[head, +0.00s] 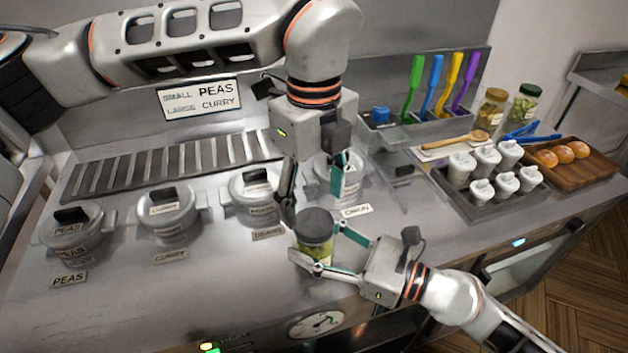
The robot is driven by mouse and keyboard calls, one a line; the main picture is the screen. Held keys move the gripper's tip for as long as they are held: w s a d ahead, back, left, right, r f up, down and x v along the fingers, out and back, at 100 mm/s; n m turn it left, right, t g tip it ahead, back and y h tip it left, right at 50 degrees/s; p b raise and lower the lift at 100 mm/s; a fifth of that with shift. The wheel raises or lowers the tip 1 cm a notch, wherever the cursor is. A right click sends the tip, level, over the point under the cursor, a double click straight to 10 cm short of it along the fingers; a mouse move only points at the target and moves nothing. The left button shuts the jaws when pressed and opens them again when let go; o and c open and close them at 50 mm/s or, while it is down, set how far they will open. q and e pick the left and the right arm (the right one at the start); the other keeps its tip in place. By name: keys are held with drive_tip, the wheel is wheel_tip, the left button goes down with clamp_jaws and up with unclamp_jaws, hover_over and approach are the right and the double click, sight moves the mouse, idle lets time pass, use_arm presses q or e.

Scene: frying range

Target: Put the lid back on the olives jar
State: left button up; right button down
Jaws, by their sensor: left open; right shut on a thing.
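The olives jar (314,252) stands near the counter's front edge, a small glass jar with green contents. A dark grey round lid (316,221) sits on its top; I cannot tell whether it is fully seated. My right gripper (316,242) reaches in from the right and is shut around the jar's side. My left gripper (316,208) points down from above, open, its fingers apart on either side above the lid. Its left finger is close to the lid's left edge; contact cannot be told.
Lidded pots labelled peas (72,232), curry (168,220) and beans (256,200) stand left and behind. A tray (490,207) of white shakers, a board (592,172) with buns and two glass jars (524,104) are at the right. Counter space front left is clear.

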sight(314, 222)
use_arm(q)
drive_tip(key=shift+f, duration=2.25)
